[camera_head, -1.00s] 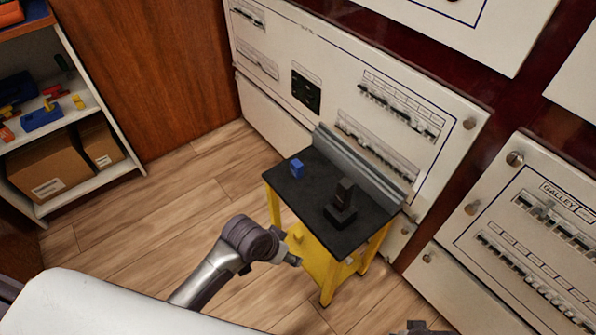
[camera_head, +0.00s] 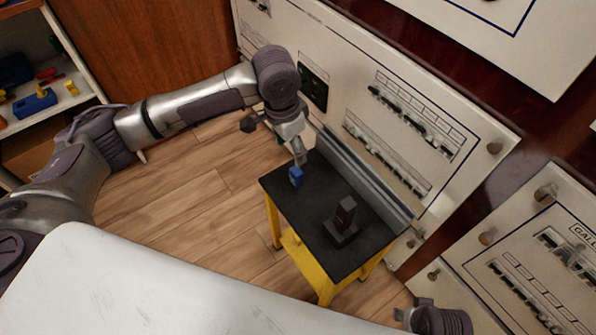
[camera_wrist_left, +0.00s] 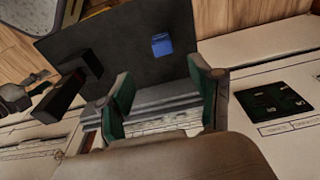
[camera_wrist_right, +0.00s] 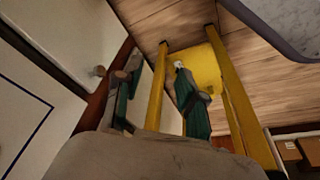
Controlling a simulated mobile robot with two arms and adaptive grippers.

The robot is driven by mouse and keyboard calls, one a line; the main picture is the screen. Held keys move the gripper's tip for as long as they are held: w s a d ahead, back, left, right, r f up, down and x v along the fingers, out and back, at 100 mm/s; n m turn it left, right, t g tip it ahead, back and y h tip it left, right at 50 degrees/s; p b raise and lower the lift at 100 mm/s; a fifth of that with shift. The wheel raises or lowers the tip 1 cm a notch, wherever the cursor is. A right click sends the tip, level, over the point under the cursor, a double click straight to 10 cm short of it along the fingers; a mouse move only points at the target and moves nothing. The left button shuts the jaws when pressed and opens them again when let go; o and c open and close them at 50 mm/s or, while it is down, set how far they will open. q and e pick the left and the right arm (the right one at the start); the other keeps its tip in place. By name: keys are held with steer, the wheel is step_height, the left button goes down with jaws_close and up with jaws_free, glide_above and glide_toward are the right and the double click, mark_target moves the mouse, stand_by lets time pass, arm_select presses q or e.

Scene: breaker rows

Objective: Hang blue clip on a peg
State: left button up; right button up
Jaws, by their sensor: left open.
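The blue clip (camera_head: 296,178) is a small blue block on the black top of the yellow-legged stand, near its far left corner. It also shows in the left wrist view (camera_wrist_left: 162,44), beyond the fingertips. My left gripper (camera_head: 299,152) is over that corner, just above the clip; in its wrist view its two green-padded fingers (camera_wrist_left: 160,70) are apart with nothing between them. My right gripper (camera_wrist_right: 153,72) has its fingers apart and empty, facing the yellow stand's legs. I cannot tell which part is a peg.
The black stand top (camera_head: 315,235) carries a dark upright block (camera_head: 344,218) on its right half and a grey rail (camera_head: 365,180) along its back. White breaker panels (camera_head: 450,110) stand behind. A shelf (camera_head: 75,95) with coloured parts is at the left.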

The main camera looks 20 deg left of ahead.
mark_target(295, 171)
arm_select(q)
steer(key=f, duration=0.2)
steer(key=f+b, duration=0.1)
steer(key=f, duration=0.4)
steer(key=shift+w+d+b, duration=0.3)
steer(key=shift+b, duration=0.1)
steer(key=shift+w+f, duration=0.1)
steer(key=shift+f, duration=0.6)
steer(key=shift+w+f+b, duration=0.1)
steer(key=shift+f+b, duration=0.35)
steer(key=shift+b, duration=0.05)
steer(key=f, duration=0.1)
steer(key=f+b, duration=0.1)
steer(key=shift+w+f, duration=0.2)
steer(key=shift+f, duration=0.1)
steer(key=shift+w+f, duration=0.1)
steer(key=shift+f, duration=0.35)
arm_select(e)
steer(key=v, duration=0.9)
steer(key=shift+w+r+t, duration=0.25)
steer(key=shift+w+t, duration=0.05)
steer(key=shift+w, duration=0.05)
steer(key=shift+d, duration=0.1)
arm_select(q)
steer(key=shift+r, duration=0.1)
steer(key=c, duration=1.2)
